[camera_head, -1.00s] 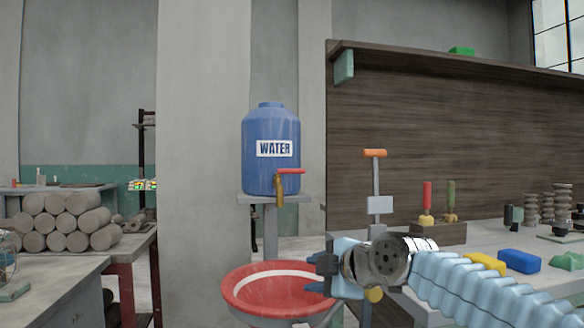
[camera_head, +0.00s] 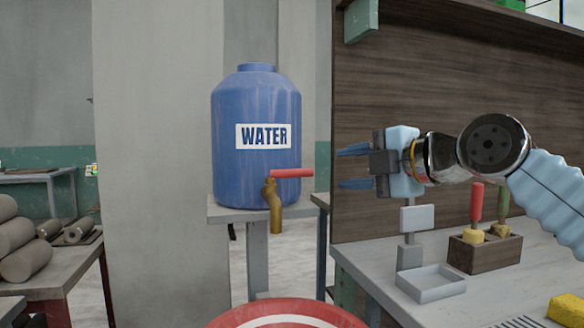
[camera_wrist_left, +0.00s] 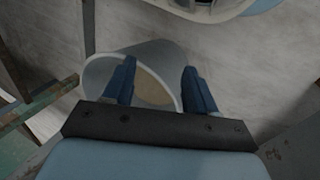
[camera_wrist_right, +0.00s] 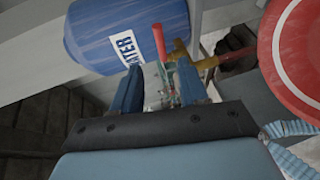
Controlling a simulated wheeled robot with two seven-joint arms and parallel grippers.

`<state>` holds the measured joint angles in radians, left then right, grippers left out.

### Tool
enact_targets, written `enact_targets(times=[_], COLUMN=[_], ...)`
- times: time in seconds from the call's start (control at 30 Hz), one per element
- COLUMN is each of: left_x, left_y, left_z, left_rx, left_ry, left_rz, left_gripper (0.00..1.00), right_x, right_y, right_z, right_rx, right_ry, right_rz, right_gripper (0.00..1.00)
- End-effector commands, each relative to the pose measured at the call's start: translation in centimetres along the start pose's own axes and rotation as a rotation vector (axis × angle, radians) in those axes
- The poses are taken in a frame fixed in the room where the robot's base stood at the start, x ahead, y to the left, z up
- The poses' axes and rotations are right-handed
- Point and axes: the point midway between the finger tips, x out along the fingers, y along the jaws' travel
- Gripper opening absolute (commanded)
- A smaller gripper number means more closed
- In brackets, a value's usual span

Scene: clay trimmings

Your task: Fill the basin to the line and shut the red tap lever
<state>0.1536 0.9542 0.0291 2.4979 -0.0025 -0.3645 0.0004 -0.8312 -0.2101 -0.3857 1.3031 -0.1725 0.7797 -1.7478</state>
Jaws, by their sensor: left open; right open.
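The blue water barrel (camera_head: 256,105) stands upright on a grey stand. Its brass tap (camera_head: 275,210) points down with no water stream visible. The red tap lever (camera_head: 291,173) sticks out to the right; it also shows in the right wrist view (camera_wrist_right: 159,42). The red basin (camera_head: 287,310) is cut off at the bottom edge; its far rim and part of a white line show. The water level cannot be seen. My right gripper (camera_head: 352,167) is open and empty, right of the lever and apart from it. My left gripper (camera_wrist_left: 160,82) is open, seen only in its wrist view.
A workbench (camera_head: 400,308) on the right holds a grey tray stand (camera_head: 437,283) and a wooden block (camera_head: 485,254) with red and green handled tools. Clay logs (camera_head: 22,250) lie at the left. A grey bucket-like container (camera_wrist_left: 150,58) lies beyond my left fingers.

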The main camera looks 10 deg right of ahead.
Motion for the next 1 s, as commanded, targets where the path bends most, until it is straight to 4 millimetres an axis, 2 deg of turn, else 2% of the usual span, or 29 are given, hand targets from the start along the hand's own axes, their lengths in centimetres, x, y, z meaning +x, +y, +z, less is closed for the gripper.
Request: enact_targets(times=[0.17,0.4,0.6,0.8,1.0], left_x=[-0.4,-1.4,-2.1,-2.4,-2.4], left_y=[0.1,0.6,0.9,1.1,1.1], left_z=[0.1,0.0,0.0,0.0,0.0], left_rx=[0.000,0.001,0.003,0.003,0.004], left_ry=[-0.002,-0.002,-0.003,-0.003,-0.003], left_rz=[0.000,0.001,0.002,0.003,0.003], left_gripper=[0.57,0.57,0.57,0.57,0.57], right_x=[1.9,7.5,11.4,13.4,13.7], right_y=[0.1,0.2,0.2,0.0,0.0], right_z=[-0.1,-0.1,0.0,0.1,0.1], right_rx=[-0.003,-0.003,-0.001,-0.001,0.000], right_ry=[0.000,-0.002,-0.003,-0.002,-0.001], right_rz=[-0.003,-0.005,-0.002,-0.002,0.001], right_gripper=[0.43,0.43,0.43,0.43,0.43])
